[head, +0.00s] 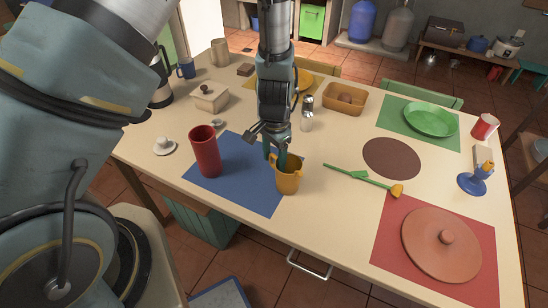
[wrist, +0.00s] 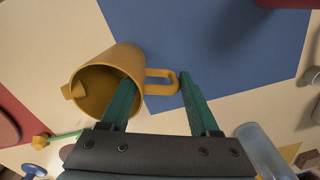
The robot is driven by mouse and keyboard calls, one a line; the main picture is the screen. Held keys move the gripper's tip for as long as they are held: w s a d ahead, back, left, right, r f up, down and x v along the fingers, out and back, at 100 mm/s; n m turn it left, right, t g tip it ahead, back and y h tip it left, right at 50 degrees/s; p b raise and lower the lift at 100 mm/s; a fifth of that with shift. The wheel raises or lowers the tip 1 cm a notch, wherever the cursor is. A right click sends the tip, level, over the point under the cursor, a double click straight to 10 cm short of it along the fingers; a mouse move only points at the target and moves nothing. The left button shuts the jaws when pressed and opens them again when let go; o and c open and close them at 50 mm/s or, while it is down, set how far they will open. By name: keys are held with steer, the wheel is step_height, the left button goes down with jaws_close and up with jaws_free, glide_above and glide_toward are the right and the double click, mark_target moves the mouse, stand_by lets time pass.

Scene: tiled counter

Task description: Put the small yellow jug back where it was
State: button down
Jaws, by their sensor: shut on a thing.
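The small yellow jug (head: 289,182) is upright at the right edge of the blue mat (head: 232,190) in the head view. I cannot tell whether it rests on the table or is slightly above it. My gripper (head: 281,157) points down over the jug and is shut on it. In the wrist view, the jug (wrist: 98,85) shows its open mouth and handle. One finger of my gripper (wrist: 157,80) reaches inside the mouth, and the other is outside, beyond the handle.
A tall red cup (head: 205,155) stands on the blue mat, left of the jug. A green spatula with a yellow end (head: 365,180) lies to the right. A clear-sided shaker (head: 307,115) stands behind. A red mat (head: 385,250) with a clay lid (head: 440,255) is at front right.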

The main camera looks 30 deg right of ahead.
steer(key=shift+c, duration=0.6)
jaws_free()
steer(key=shift+f, duration=0.1)
step_height(320, 180, up, 12)
steer(key=b, duration=0.3)
steer(key=shift+r, duration=0.2)
steer(key=w+a+r+n, duration=0.3)
steer(key=w+a+n, duration=0.2)
steer(key=a, duration=0.6)
steer(key=w+a+r+n, duration=0.3)
steer(key=w+a+n, duration=0.2)
steer(key=a, duration=0.6)
steer(key=s+a+r+n+t, duration=0.1)
steer(key=a+n, duration=0.3)
steer(key=a, duration=0.7)
steer(key=shift+s+a+r+n, duration=0.25)
steer(key=shift+s+a+n, duration=0.15)
steer(key=shift+s, duration=0.2)
